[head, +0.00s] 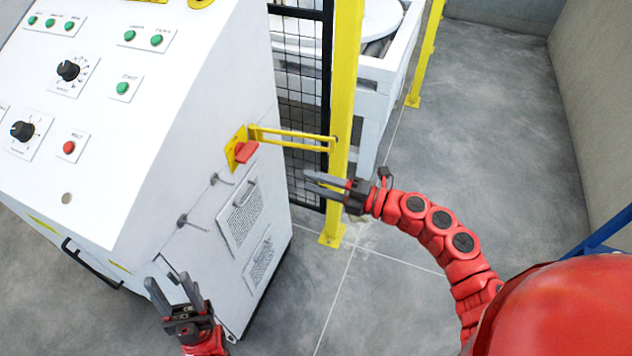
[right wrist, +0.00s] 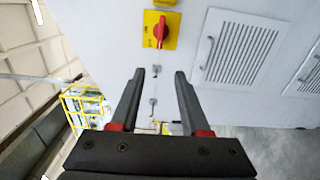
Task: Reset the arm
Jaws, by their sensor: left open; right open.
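My right gripper (head: 328,187) is open and empty in the head view, beside the white control cabinet (head: 185,130) and pointing left toward its side. In the right wrist view its two dark fingers (right wrist: 160,75) are apart with nothing between them. My left gripper (head: 174,292) is open and empty at the bottom of the head view, in front of the cabinet's lower corner. A red rotary switch (head: 246,152) on a yellow plate sits on the cabinet's side. The red switch (right wrist: 161,32) also shows ahead of the right gripper, apart from its fingers.
A yellow post (head: 345,90) and black mesh fence (head: 300,80) stand behind the right gripper. A yellow bracket (head: 290,134) reaches from the cabinet toward the post. Small hooks (head: 182,220) stick out of the cabinet side. Grey floor (head: 480,130) is open at right.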

